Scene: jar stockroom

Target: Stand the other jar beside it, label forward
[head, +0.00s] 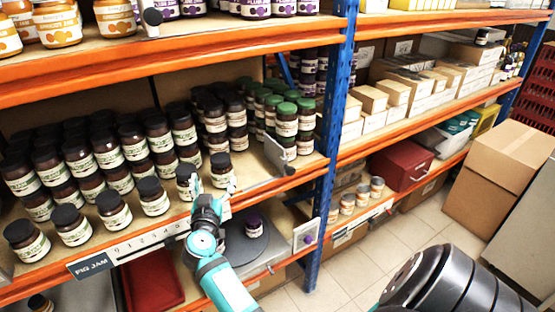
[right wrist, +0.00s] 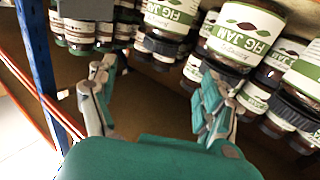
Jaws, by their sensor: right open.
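Dark-lidded fig jam jars stand on the middle shelf, their front row along the orange edge. Two of them, a jar (head: 186,181) and a jar (head: 222,171), stand at the right end of that row, labels facing out. My right gripper (head: 208,203) is in front of these two jars at the shelf edge and partly covers the left one. In the right wrist view my right gripper (right wrist: 158,95) has its fingers wide apart with nothing between them. A large fig jam jar (right wrist: 243,28) shows beyond its right finger.
A purple-lidded jar (head: 254,227) stands on a round grey plate (head: 262,248) on the lower shelf. A red tray (head: 150,282) lies to its left. Green-lidded jars (head: 287,122) and a divider (head: 278,155) stand to the right. A blue post (head: 334,120) separates the bays.

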